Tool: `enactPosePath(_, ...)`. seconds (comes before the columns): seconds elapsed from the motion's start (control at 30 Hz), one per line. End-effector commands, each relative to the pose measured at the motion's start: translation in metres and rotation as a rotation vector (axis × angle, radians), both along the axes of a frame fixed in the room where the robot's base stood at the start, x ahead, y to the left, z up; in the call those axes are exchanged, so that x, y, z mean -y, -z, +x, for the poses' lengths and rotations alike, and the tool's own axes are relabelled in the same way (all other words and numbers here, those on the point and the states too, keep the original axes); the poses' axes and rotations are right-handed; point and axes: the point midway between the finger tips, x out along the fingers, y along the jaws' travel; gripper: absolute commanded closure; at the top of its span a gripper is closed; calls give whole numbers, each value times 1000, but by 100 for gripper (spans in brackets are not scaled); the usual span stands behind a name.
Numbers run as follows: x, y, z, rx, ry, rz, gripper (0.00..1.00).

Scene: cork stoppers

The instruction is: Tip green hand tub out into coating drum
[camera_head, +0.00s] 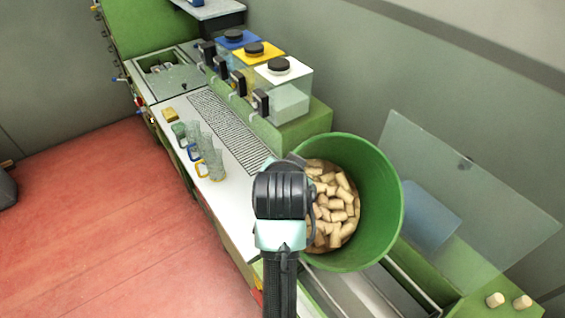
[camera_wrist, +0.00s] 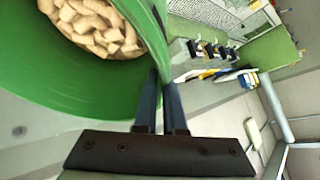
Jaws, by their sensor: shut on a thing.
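The green hand tub (camera_head: 375,190) is at the centre right of the head view, its mouth open to the camera, with many corks (camera_head: 335,208) inside. The tub also shows in the wrist view (camera_wrist: 100,105), with corks (camera_wrist: 92,25) inside. My gripper (camera_wrist: 160,100) is shut on the tub's wall near its rim. In the head view my wrist hides the tub's left edge and the fingertips. I cannot tell how far the tub is tilted. I cannot make out the coating drum; the tub covers part of the equipment behind it.
A clear panel (camera_head: 490,190) stands right of the tub. Two corks (camera_head: 508,301) stand on a green ledge at lower right. Three dispensers with blue, yellow and white lids (camera_head: 283,66) stand behind. Measuring jugs (camera_head: 205,150) stand on the white counter (camera_head: 228,205). Red floor is clear at left.

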Motion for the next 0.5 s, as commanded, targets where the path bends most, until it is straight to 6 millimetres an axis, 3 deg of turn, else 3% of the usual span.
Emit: enactPosePath(0.5,13,1,-24,217,-1,105,100)
